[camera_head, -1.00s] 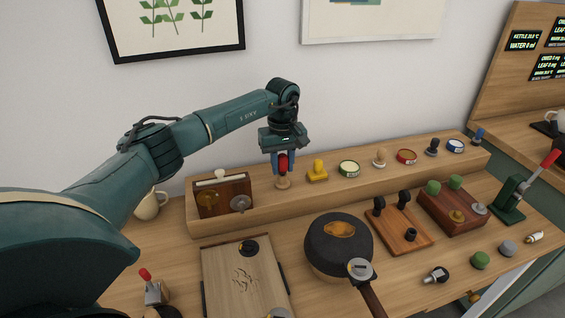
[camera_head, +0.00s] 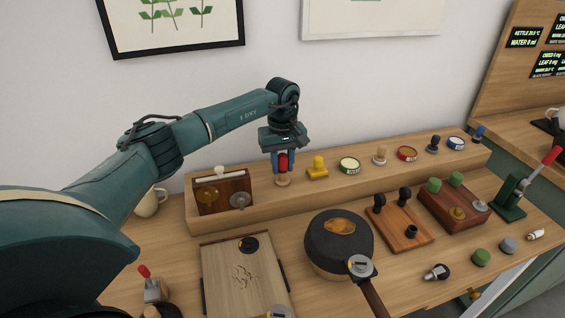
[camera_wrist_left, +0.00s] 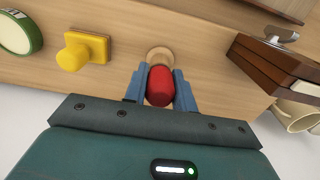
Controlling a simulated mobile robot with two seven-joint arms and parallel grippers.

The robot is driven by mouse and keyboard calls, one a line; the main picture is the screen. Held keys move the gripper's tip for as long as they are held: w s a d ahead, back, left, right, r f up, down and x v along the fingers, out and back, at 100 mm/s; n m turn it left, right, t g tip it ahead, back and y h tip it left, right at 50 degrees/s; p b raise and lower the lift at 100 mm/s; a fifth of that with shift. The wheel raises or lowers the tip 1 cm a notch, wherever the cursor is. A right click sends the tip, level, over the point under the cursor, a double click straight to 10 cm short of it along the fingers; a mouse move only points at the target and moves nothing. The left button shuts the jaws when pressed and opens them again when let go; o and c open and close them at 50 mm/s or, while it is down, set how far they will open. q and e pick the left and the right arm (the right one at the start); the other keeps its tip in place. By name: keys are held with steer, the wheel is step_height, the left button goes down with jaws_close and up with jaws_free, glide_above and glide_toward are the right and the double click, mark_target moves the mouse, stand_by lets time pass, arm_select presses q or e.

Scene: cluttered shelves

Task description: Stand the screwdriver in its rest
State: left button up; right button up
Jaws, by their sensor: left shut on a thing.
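The screwdriver shows as a red handle (camera_head: 283,161), upright between the fingers of my left gripper (camera_head: 284,163). The red handle also shows in the left wrist view (camera_wrist_left: 160,86), with a blue finger on each side. My left gripper is shut on it. A round wooden rest (camera_head: 283,180) stands on the raised shelf directly below; it also shows in the left wrist view (camera_wrist_left: 159,55). The screwdriver's shaft is hidden, so I cannot tell how deep it sits in the rest. My right gripper is not in view.
On the shelf (camera_head: 400,165), a yellow stamp-like piece (camera_head: 317,169) and a green-rimmed tin (camera_head: 349,165) stand to the right. A wooden box (camera_head: 222,194) stands to the left. A dark round pan (camera_head: 338,243) and a wooden board (camera_head: 240,280) lie in front.

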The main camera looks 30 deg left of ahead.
arm_select(q)
steer(key=shift+f, duration=0.15)
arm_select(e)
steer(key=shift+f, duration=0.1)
arm_select(q)
steer(key=o, duration=1)
steer(key=shift+w+r, duration=0.1)
steer(key=shift+r, duration=0.75)
step_height(320, 180, up, 10)
steer(key=shift+r+b, duration=0.2)
steer(key=shift+b, duration=0.2)
steer(key=shift+r, duration=0.55)
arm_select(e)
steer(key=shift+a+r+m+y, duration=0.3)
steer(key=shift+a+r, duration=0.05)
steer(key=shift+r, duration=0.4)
